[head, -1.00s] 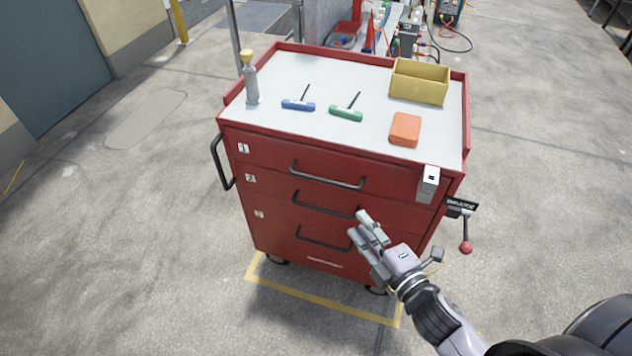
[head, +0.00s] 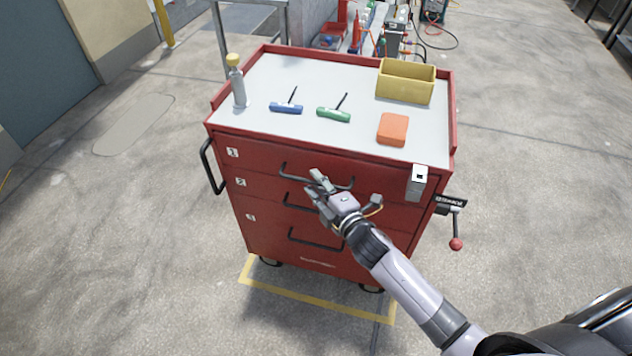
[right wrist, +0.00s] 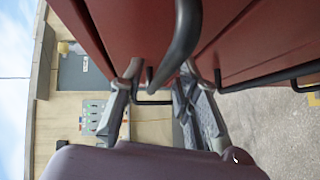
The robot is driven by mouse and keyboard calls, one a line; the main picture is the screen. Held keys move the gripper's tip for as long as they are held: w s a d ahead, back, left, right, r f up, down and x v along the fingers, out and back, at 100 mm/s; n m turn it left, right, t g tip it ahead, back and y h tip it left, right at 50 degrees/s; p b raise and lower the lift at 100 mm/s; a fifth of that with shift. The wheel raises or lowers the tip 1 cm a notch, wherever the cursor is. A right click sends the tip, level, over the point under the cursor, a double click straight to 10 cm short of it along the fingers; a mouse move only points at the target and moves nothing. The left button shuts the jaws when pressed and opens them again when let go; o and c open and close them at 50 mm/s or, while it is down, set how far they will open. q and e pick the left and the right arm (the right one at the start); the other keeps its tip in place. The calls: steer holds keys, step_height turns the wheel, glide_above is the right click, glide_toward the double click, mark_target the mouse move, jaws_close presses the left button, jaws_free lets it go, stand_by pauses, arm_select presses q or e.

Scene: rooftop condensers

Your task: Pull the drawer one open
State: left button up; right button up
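Drawer one (head: 262,158) is the top drawer of a red tool cabinet, marked with a "1" label; its front looks flush with the cabinet. Its dark bar handle (head: 290,173) runs across the middle of the front. My right gripper (head: 316,184) is at this handle and hides part of it in the head view. In the right wrist view, the gripper's two fingers (right wrist: 160,88) are spread apart, with the handle bar (right wrist: 181,42) between them. I cannot tell whether either finger touches it. My left gripper is not in view.
The cabinet top holds a bottle (head: 237,85), blue (head: 286,107) and green (head: 333,114) T-handle tools, an orange block (head: 393,130) and a yellow bin (head: 405,82). A brake lever with a red knob (head: 456,244) sticks out at right. The floor in front is clear.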

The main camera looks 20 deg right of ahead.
steer(key=shift+w+a, duration=0.15)
steer(key=shift+w, duration=0.25)
jaws_close()
stand_by(0.7)
